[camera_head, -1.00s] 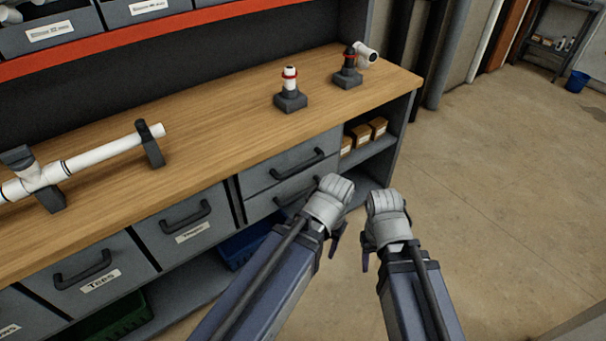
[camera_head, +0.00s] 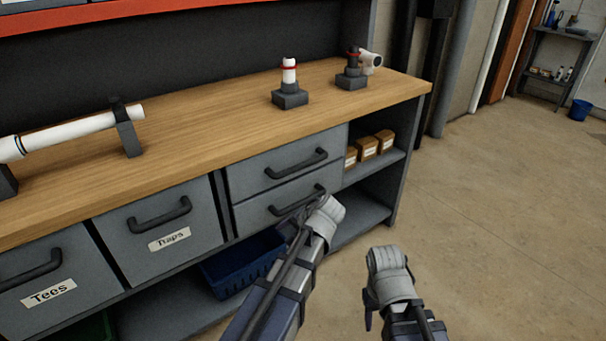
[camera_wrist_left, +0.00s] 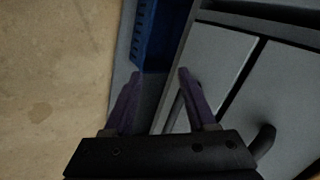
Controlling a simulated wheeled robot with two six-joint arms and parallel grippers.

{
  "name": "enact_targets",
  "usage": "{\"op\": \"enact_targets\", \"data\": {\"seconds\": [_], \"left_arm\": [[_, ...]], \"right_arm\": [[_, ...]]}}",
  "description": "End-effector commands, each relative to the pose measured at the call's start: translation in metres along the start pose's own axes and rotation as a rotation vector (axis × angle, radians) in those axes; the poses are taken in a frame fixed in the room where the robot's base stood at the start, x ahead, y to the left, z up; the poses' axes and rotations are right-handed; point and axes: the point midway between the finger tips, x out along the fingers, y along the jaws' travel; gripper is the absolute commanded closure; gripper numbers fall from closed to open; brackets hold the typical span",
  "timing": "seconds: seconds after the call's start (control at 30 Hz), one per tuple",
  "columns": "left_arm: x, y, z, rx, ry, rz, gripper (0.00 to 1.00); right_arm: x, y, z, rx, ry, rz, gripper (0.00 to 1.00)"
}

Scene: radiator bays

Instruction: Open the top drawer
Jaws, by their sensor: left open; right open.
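The top drawer (camera_head: 262,172) is the upper of two stacked grey drawers under the right part of the workbench. It looks shut, with a dark bar handle (camera_head: 296,164). The lower drawer (camera_head: 255,214) also looks shut, and its handle (camera_head: 290,203) is partly behind my left gripper. My left gripper (camera_head: 302,212) is in front of the lower drawer, below the top handle. In the left wrist view its purple fingers (camera_wrist_left: 158,76) are apart, with nothing seen between them but background. My right gripper (camera_head: 369,306) is over open floor, away from the drawers; its fingers are mostly hidden.
The wooden benchtop (camera_head: 215,130) carries pipe fittings and a white pipe (camera_head: 70,133) on stands. Labelled drawers, Traps (camera_head: 160,220) and Tees (camera_head: 45,275), are to the left. A blue bin (camera_head: 235,265) sits on the lower shelf. Floor (camera_head: 490,210) at right is clear.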

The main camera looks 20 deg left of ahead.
Motion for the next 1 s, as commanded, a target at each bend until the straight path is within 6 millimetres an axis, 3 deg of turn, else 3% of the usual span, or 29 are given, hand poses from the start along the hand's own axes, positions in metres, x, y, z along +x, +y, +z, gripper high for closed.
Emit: {"op": "enact_targets", "data": {"seconds": [0.03, 0.2, 0.4, 0.67, 1.0], "left_arm": [[-0.004, -0.009, -0.024, 0.038, 0.027, -0.077, 0.43], [-0.034, -0.038, -0.091, 0.17, 0.127, -0.357, 0.43], [-0.075, -0.053, -0.147, 0.286, 0.214, -0.599, 0.43], [-0.092, -0.056, -0.163, 0.323, 0.243, -0.68, 0.43], [-0.06, -0.078, -0.176, 0.32, 0.238, -0.679, 0.43]], "right_arm": [[0.0, 0.0, 0.0, 0.0, 0.0, 0.0, 0.5], [-0.001, 0.0, 0.0, 0.0, 0.0, 0.0, 0.5], [-0.001, 0.0, 0.0, 0.0, 0.0, 0.0, 0.5], [-0.001, 0.0, 0.0, 0.0, 0.0, 0.0, 0.5], [0.009, -0.001, -0.001, 0.0, 0.0, 0.001, 0.5]]}}
